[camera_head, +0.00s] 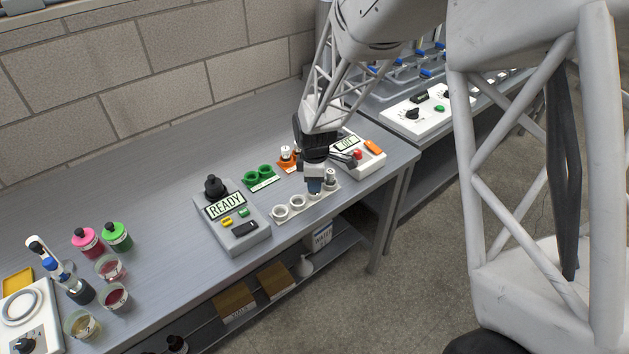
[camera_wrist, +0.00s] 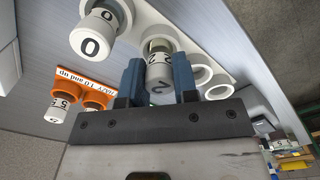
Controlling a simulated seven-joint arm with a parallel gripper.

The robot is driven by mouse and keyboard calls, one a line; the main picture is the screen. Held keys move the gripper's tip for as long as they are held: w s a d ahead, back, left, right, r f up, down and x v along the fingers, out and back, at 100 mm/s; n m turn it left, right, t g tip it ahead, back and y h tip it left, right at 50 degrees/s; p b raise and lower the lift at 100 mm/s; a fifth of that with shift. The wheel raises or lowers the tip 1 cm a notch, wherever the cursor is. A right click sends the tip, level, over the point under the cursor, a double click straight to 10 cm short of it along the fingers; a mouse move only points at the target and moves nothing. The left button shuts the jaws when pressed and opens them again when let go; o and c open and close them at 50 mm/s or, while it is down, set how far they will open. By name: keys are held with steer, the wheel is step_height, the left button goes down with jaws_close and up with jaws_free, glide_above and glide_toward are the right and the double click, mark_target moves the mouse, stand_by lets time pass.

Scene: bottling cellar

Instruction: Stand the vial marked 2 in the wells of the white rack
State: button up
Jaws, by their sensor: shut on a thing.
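The vial marked 2 (camera_wrist: 159,72) has a pale cap with a dark 2 on it. My gripper (camera_wrist: 158,82) is shut on it, one blue fingertip on each side. In the head view my gripper (camera_head: 314,187) is over the white rack (camera_head: 284,216) and hides most of the vial. In the wrist view the vial's lower end lines up with a well of the white rack (camera_wrist: 146,28). I cannot tell how deep it sits. A vial marked 0 (camera_wrist: 90,42) stands in the neighbouring end well. Two wells on the other side are empty.
An orange rack (camera_wrist: 92,88) holds two vials, one marked 5 (camera_wrist: 57,110). An empty green rack (camera_head: 260,177) stands to its left in the head view. A grey READY device (camera_head: 232,222) is left of the white rack. Another device (camera_head: 362,157) stands close behind my gripper.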

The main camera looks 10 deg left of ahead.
steer(key=shift+f, duration=0.2)
stand_by(0.5)
steer(key=o, duration=1.5)
steer(key=shift+c, duration=0.2)
steer(key=shift+r, duration=0.1)
steer(key=shift+r, duration=2.9)
